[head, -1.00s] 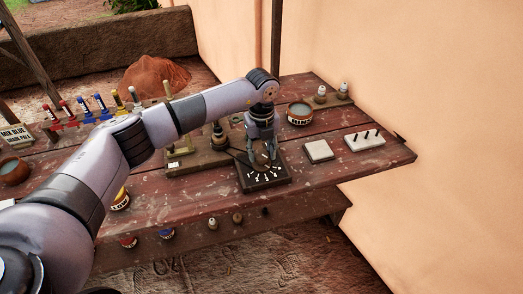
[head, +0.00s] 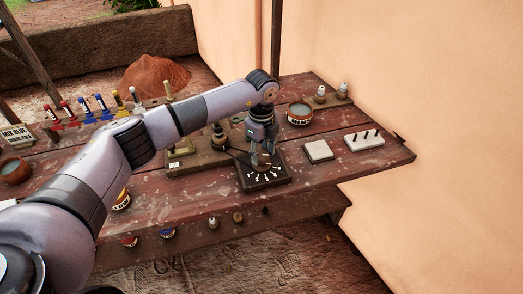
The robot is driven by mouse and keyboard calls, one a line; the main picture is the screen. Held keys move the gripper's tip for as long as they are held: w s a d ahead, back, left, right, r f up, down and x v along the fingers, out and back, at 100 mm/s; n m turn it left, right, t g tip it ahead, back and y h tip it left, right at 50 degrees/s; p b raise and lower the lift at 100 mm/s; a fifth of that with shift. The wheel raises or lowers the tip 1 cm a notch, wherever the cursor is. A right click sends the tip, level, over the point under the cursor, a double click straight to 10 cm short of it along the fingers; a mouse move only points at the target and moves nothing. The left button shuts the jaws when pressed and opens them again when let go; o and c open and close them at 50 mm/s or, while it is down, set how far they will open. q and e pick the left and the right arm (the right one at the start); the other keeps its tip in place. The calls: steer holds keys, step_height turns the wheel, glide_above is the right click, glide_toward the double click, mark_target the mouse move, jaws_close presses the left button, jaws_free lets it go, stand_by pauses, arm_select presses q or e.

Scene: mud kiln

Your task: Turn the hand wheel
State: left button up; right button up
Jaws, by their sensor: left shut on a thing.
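The hand wheel (head: 243,157) is a small dark wheel, mostly hidden by my gripper. It stands on a dark square base (head: 276,180) with white marks fanned along its front, on the red wooden table (head: 215,195). My left gripper (head: 262,165) points down over the base from above. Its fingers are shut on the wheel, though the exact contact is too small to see. My right gripper is not in view.
A round labelled tin (head: 299,114) stands behind to the right. A pale square tile (head: 318,151) and a white block with dark pegs (head: 364,140) lie to the right. A wooden block with a dark knob (head: 218,136) is close on the left. The table's front right is clear.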

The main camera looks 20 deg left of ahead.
mark_target(262, 154)
arm_select(q)
steer(key=o, duration=1.2)
steer(key=shift+c, duration=0.2)
step_height(262, 154, up, 12)
